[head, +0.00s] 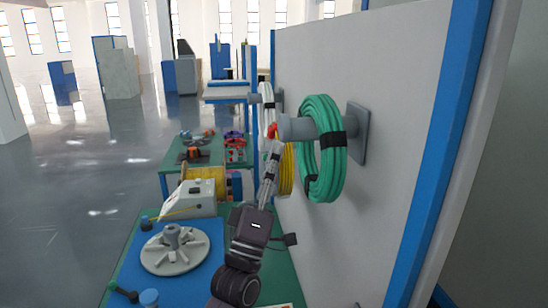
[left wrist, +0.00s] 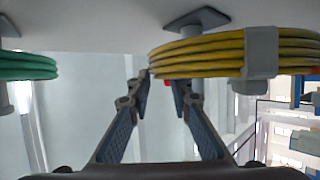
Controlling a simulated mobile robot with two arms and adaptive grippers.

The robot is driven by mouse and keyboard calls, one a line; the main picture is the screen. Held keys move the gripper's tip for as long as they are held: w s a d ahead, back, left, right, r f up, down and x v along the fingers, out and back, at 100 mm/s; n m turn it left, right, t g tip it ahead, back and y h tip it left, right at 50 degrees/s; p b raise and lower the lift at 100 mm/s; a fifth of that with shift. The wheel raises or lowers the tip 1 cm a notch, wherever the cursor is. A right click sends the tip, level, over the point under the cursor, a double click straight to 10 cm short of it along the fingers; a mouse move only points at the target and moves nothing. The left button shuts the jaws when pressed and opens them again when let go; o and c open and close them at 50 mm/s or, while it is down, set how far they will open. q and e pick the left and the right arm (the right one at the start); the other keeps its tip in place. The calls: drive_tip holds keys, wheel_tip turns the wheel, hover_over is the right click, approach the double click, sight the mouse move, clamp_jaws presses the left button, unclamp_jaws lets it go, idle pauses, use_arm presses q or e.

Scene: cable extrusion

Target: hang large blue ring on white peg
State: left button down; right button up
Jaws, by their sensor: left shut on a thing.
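No blue ring can be made out. A green cable ring (head: 321,150) with black bands hangs on a grey peg (head: 297,128) on the white panel; its edge shows at the left of the left wrist view (left wrist: 28,66). Behind it, a yellow cable ring (head: 287,170) is partly hidden; in the left wrist view it shows edge-on (left wrist: 205,52), with a light band. A white ring (head: 267,97) hangs farther back. My left gripper (head: 271,147) reaches up beside the panel; its fingertips (left wrist: 160,80) stand apart at the yellow ring's edge, apparently shut on it. The exact contact is unclear.
The white panel (head: 385,85) with blue edges closes off the right side. Below are a grey spool disc (head: 160,262) on a blue mat, a machine with a yellow spool (head: 203,183), and a farther green table (head: 177,160).

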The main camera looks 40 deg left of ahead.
use_arm(q)
drive_tip(key=shift+w+d, duration=0.2)
drive_tip(key=shift+w, duration=0.05)
drive_tip(key=c, duration=1.7)
unclamp_jaws()
drive_tip(key=shift+s, duration=0.1)
drive_tip(key=shift+o, duration=0.2)
drive_tip(key=shift+f, duration=0.2)
drive_tip(key=s+a, duration=0.6)
drive_tip(key=s, duration=0.1)
drive_tip(key=shift+s+a+b, duration=0.2)
drive_tip(key=shift+s+b, duration=0.2)
